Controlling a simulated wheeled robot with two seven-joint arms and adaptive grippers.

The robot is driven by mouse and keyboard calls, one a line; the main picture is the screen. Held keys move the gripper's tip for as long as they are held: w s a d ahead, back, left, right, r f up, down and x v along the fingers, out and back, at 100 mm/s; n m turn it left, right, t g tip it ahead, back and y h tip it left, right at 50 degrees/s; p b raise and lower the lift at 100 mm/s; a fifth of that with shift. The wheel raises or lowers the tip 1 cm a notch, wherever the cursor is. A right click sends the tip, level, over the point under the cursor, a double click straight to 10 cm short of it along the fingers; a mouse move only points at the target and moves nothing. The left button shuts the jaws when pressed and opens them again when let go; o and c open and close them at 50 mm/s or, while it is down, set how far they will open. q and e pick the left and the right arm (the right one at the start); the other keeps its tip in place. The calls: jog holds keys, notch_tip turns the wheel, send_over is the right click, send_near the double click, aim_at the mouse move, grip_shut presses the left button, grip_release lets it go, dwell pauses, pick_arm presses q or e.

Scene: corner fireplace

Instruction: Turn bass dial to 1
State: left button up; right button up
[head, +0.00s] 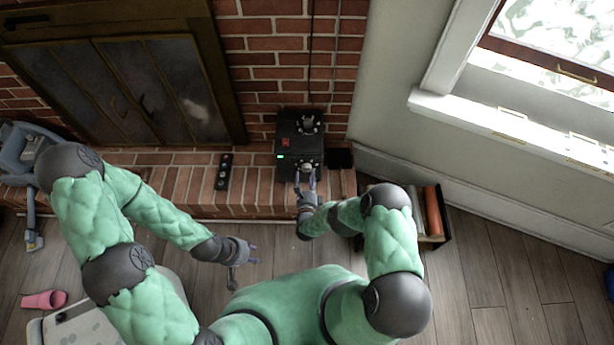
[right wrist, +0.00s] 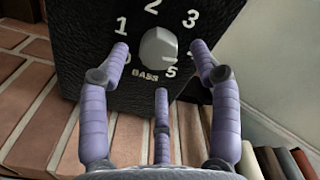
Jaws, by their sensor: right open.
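The bass dial (right wrist: 158,47) is a pale grey knob on the black front of an amplifier (head: 290,135). White numbers are arched around it, with 1 at upper left, 2 above, 3 at upper right and 5 at lower right; "BASS" is below. I cannot tell which number the knob points at. My right gripper (head: 306,180) is open in front of the dial, with fingertips to its left and right and a third finger below. In the right wrist view, gaps show between the fingers and the knob. My left gripper (head: 246,264) is open and empty above the floor.
The amplifier stands on a brick hearth (head: 255,200) against a brick wall. A black remote-like object (head: 224,172) lies left of it. A crate of books (head: 432,212) stands on the floor to the right. A glass-doored fireplace (head: 130,90) is at left.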

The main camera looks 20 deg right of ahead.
jog(key=shift+x, duration=0.8)
jog(key=c, duration=1.1)
